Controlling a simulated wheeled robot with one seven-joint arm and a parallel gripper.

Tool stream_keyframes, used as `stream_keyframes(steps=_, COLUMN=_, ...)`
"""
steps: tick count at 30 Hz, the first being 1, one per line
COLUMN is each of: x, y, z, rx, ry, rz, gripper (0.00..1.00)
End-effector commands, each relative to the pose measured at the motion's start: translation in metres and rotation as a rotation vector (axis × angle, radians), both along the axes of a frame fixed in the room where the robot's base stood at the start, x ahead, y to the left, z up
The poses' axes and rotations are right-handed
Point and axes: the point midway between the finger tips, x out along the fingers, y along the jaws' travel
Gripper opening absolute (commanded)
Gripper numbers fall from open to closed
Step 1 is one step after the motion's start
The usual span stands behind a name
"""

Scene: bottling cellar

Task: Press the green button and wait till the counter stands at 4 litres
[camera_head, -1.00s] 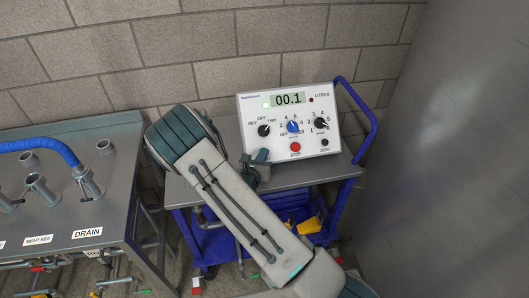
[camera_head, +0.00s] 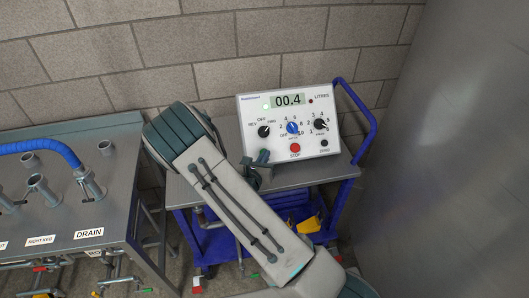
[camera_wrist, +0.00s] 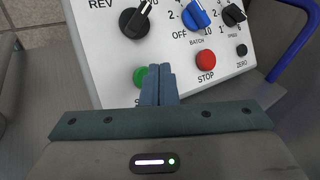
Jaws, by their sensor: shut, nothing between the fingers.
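The white control box (camera_head: 252,107) stands on the trolley's grey top. The red STOP button (camera_wrist: 205,60) is to the right of my fingertips.
Black (camera_wrist: 134,22), blue (camera_wrist: 195,14) and black (camera_wrist: 233,14) knobs sit above the buttons. A small black ZERO button (camera_wrist: 241,50) is at the right. The blue trolley handle (camera_head: 361,118) rises right of the box. A metal bench (camera_head: 120,200) with pipes stands left.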

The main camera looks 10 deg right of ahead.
Motion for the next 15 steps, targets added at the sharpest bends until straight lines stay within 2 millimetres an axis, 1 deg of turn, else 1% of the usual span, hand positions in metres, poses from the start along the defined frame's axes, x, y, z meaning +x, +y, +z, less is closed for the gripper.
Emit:
stream_keyframes(steps=1, x=-0.004, y=0.0, z=0.006, rx=0.0, ry=0.0, rz=0.0, gripper=0.0)
stream_keyframes(steps=9, x=-0.024, y=0.001, z=0.025, rx=0.0, ry=0.0, rz=0.001, gripper=0.0)
stream_keyframes(steps=15, x=-0.033, y=0.0, z=0.031, rx=0.0, ry=0.001, rz=0.001, gripper=0.0)
